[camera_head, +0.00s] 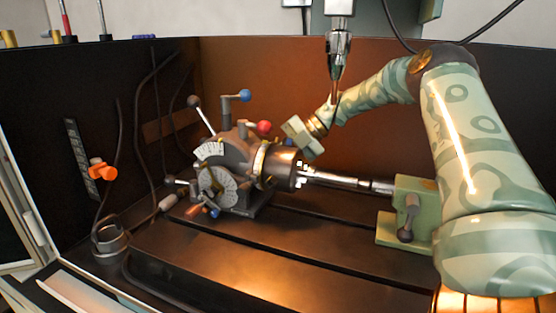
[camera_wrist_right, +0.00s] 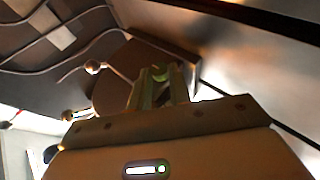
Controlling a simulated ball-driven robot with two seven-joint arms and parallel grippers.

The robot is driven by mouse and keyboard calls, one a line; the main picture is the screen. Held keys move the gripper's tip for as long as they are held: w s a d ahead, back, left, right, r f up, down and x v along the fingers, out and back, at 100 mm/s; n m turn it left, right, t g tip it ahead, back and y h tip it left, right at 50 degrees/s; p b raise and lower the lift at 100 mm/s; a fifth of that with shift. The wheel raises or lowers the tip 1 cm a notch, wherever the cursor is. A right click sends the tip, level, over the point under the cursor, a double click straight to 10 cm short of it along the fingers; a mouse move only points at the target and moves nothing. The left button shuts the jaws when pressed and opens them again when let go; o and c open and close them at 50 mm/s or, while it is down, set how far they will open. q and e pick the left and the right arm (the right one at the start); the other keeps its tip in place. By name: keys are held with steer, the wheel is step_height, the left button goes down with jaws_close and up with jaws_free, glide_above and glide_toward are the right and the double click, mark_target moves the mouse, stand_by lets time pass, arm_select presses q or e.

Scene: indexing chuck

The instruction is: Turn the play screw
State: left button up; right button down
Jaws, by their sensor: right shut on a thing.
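The indexing chuck (camera_head: 235,175) stands on the dark machine table, with graduated dials, several lever handles and a cylindrical chuck body at its right. My right gripper (camera_head: 303,138) comes in from the upper right and is at the upper right side of the chuck, just above the cylindrical body. In the right wrist view its fingers (camera_wrist_right: 160,88) are shut on a small green round part (camera_wrist_right: 160,74), which appears to be the play screw. Its shape is mostly hidden by the fingers. A blue part (camera_head: 289,143) shows beside the gripper. My left gripper is not in view.
A vertical spindle (camera_head: 338,60) hangs close above my right wrist. Ball-ended levers (camera_head: 264,127) stick up left of the gripper. A bar runs from the chuck to a green tailstock (camera_head: 408,218). The front of the slotted table (camera_head: 230,260) is clear.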

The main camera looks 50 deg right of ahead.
steer(key=shift+w+f+g+h+b, duration=0.1)
steer(key=shift+w+g+h+b, duration=0.2)
steer(key=shift+g, duration=0.7)
steer(key=shift+a+m+g+h+b, duration=0.1)
steer(key=shift+m+g+h+b, duration=0.2)
steer(key=shift+g+h+b, duration=0.15)
steer(key=shift+r, duration=0.35)
steer(key=c, duration=1.3)
jaws_free()
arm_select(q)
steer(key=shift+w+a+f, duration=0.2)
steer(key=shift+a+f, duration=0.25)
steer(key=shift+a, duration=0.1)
